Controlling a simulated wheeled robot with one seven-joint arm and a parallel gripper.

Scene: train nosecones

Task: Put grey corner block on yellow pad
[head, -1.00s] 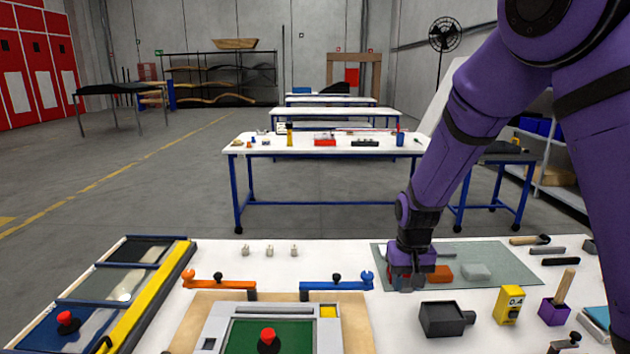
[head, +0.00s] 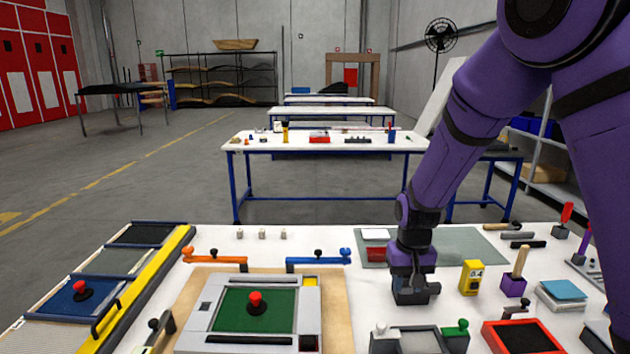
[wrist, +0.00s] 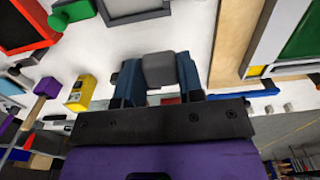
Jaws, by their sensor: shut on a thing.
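My gripper (head: 411,277) is low over the bench at the right of centre in the head view. In the wrist view (wrist: 160,80) its blue fingers are shut on a grey block (wrist: 160,68), the grey corner block. In the head view, the dark grey body at the fingertips hides or merges with the held block. The small yellow pad (head: 310,281) is at the upper right corner of the white frame, left of my gripper. It also shows in the wrist view (wrist: 253,71), to the right of the fingers.
The white frame (head: 310,318) has a green panel with a red knob. A blue clamp (head: 318,260) lies behind it. A yellow box (head: 472,278) and a purple block (head: 513,287) stand right of my gripper. A dark-framed tray (head: 385,345) is in front; a grey-green mat (head: 470,245) is behind.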

